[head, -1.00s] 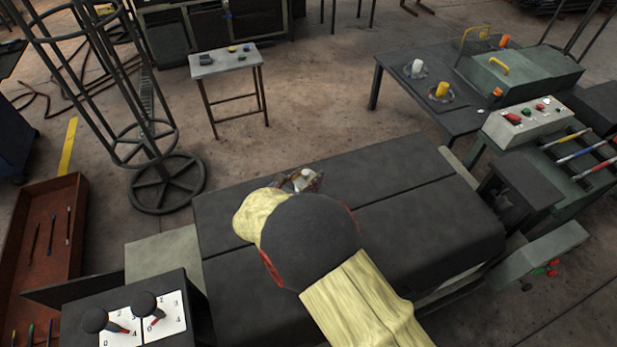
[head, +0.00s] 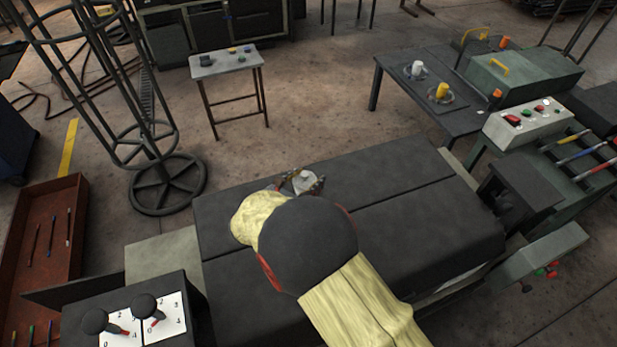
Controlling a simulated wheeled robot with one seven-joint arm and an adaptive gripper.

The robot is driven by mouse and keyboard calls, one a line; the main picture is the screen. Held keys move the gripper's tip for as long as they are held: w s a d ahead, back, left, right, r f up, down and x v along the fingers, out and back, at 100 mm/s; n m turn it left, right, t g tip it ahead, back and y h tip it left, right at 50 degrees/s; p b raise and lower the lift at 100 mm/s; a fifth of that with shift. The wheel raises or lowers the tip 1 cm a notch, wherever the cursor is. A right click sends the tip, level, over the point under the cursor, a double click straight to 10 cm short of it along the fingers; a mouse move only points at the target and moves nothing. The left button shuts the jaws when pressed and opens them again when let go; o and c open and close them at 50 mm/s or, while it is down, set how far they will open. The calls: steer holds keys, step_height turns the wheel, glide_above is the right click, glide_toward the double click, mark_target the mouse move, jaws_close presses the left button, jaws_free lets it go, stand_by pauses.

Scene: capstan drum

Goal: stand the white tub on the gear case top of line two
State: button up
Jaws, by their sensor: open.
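A small white tub (head: 303,180) shows at the far edge of a broad dark machine top (head: 410,190), between the fingers of my gripper (head: 297,184). My gripper is open around it, and my yellow-sleeved wrist hides the near side. The tub looks upright and low to the top, but I cannot tell whether it touches the surface. The dark top has a seam along it and is otherwise bare. No line number can be read on it, so I cannot tell whether it is the gear case top of line two.
A lever box (head: 140,315) stands at the near left. A dark table (head: 440,115) at right holds a white piece (head: 417,69) and a yellow piece (head: 441,91). A small grey table (head: 226,62) stands behind, a round cage stand (head: 167,185) at left. Floor between is clear.

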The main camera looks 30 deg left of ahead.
steer(key=d+p+v, duration=0.1)
steer(key=p+v, duration=0.1)
steer(key=v, duration=0.9)
steer(key=w+d+r+m+g+h, duration=0.2)
steer(key=w+d+r+m, duration=0.2)
steer(key=d, duration=0.4)
steer(key=w+d+r+m+g+h, duration=0.2)
steer(key=w+d+r+m, duration=0.25)
steer(key=d, duration=0.25)
steer(key=s+d+r+m+g+h, duration=0.1)
steer(key=d+r+m+g, duration=0.2)
steer(key=d, duration=0.5)
steer(key=d+r+m+g, duration=0.1)
steer(key=d+r+m, duration=0.3)
steer(key=d, duration=0.5)
steer(key=s+d+r+m+y, duration=0.3)
steer(key=s+d+m, duration=0.6)
steer(key=m, duration=0.1)
steer(key=s+d+r+m+g+y, duration=0.1)
steer(key=s+d+r+m+y, duration=0.2)
steer(key=s+d+m, duration=0.6)
steer(key=shift+d+r+m, duration=0.35)
steer(key=shift+d+r, duration=0.05)
steer(key=shift+r, duration=0.25)
